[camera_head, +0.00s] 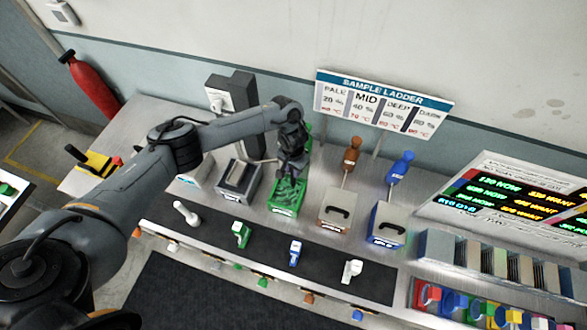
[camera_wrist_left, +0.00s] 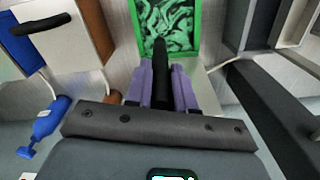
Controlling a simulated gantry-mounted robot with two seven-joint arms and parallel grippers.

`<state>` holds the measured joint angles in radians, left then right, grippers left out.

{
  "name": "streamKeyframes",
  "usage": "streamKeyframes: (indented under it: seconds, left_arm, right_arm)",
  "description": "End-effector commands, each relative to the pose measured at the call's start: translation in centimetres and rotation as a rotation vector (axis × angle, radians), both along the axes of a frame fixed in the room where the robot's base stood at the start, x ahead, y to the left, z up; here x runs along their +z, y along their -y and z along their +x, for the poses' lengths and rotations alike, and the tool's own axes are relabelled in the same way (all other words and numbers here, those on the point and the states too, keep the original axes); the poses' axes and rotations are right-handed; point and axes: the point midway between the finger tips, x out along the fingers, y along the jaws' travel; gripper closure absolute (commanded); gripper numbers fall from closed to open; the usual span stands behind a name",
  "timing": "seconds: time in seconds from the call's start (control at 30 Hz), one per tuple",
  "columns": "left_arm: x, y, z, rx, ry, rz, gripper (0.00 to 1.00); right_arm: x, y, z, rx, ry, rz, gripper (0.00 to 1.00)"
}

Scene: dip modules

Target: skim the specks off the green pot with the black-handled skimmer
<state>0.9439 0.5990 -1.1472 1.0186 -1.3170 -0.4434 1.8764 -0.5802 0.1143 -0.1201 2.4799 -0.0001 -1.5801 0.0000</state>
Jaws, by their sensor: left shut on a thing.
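The green pot (camera_head: 287,197) stands open at the middle of the bench, with mottled green and pale swirls inside. In the left wrist view the green pot (camera_wrist_left: 133,14) lies straight ahead of the fingers. My left gripper (camera_head: 289,174) is above the back part of the pot. In the wrist view its purple-padded fingers are shut on the black handle (camera_wrist_left: 161,68) of the skimmer, which points toward the pot. The skimmer's head is hidden or cannot be made out, so I cannot tell whether it touches the contents. My right gripper is not in view.
A grey pot (camera_head: 238,186) stands left of the green one. A brown-marked pot (camera_head: 337,222) and a blue-marked pot (camera_head: 386,236), both lidded, stand right. Behind them are brown (camera_head: 351,157) and blue (camera_head: 401,166) tools. Small handled items stand on the black front strip (camera_head: 267,247).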

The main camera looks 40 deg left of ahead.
Motion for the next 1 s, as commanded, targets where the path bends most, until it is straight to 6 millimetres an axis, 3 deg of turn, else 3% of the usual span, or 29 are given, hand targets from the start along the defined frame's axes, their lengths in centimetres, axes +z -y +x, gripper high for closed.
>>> streamKeyframes:
  seconds: [0.5, 1.0]
  left_arm:
    - [0.1, -2.6, -1.0, 0.002, 0.0, 0.0, 1.0]
    - [0.1, -2.8, -1.2, 0.001, 0.0, 0.0, 1.0]
  right_arm:
    - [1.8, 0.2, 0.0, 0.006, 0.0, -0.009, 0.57]
    - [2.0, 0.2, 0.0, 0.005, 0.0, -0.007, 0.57]
